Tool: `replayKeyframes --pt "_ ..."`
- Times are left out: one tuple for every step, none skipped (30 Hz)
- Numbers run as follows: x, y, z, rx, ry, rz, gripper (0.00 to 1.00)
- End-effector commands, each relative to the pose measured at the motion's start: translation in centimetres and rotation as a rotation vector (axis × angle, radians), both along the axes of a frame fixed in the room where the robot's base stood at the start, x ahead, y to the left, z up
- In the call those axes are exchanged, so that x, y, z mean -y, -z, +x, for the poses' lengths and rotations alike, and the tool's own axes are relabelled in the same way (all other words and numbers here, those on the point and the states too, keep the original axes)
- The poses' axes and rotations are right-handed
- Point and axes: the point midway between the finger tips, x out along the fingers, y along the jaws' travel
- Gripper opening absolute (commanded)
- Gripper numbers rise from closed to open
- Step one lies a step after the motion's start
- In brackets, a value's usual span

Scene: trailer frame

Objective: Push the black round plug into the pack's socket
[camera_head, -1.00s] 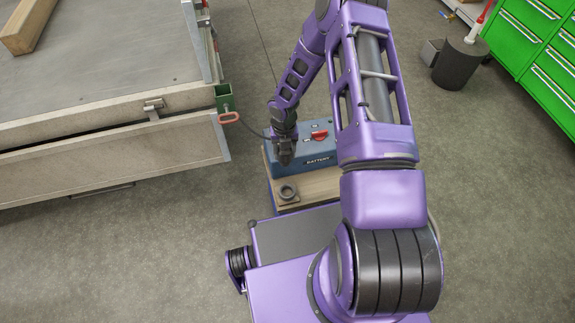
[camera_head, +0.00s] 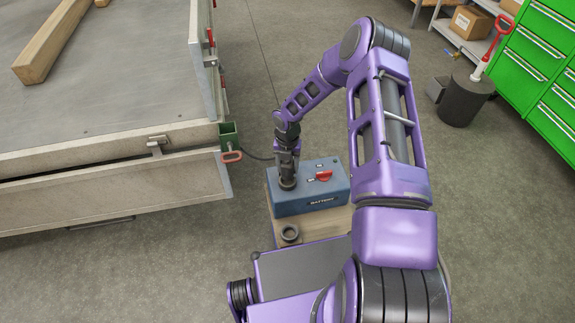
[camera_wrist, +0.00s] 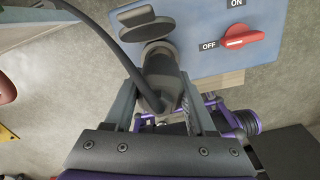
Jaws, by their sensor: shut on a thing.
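The black round plug (camera_wrist: 160,66) is held between the two fingers of my gripper (camera_wrist: 159,88) in the wrist view, with its black cable (camera_wrist: 108,42) curving away to the upper left. The blue battery pack (camera_wrist: 195,28) has a dark round socket cap (camera_wrist: 147,24) just beyond the plug's end. The socket's mouth is hidden, so I cannot tell if the plug has entered it. In the head view my gripper (camera_head: 287,168) points down at the left end of the pack (camera_head: 330,192), with the plug's dark end (camera_head: 288,184) at its tip.
A red switch (camera_wrist: 242,37) on the pack points toward OFF. The trailer (camera_head: 115,165), with a green bracket (camera_head: 229,133), stands left.

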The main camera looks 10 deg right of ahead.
Motion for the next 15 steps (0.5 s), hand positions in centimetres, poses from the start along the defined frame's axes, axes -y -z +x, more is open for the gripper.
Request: replayKeyframes --pt "0.0 -0.06 0.03 0.001 0.0 0.0 0.33" --pt "0.0 -0.08 0.03 0.001 0.0 0.0 0.33" --pt "0.0 -0.09 0.03 0.001 0.0 0.0 0.33" --pt "0.0 -0.09 0.02 0.001 0.0 0.0 0.33" --pt "0.0 -0.09 0.02 0.001 0.0 0.0 0.33" --pt "0.0 -0.09 0.02 0.001 -0.001 0.0 0.33" --pt "-0.01 -0.09 0.01 0.001 -0.001 0.0 0.33" --pt "-0.01 -0.09 0.01 0.001 -0.001 0.0 0.33" --pt "-0.01 -0.07 0.01 0.001 -0.001 0.0 0.33" --pt "-0.01 -0.04 0.0 0.0 -0.001 0.0 0.33" --pt "-0.01 0.02 0.0 0.0 -0.001 0.0 0.33" --pt "-0.01 0.12 -0.01 0.0 -0.001 0.0 0.33" --pt "-0.01 0.22 -0.01 0.0 -0.001 0.0 0.33" --pt "-0.01 0.32 -0.01 0.0 -0.001 0.0 0.33" --pt "-0.02 0.45 -0.02 0.0 -0.001 0.0 0.33"
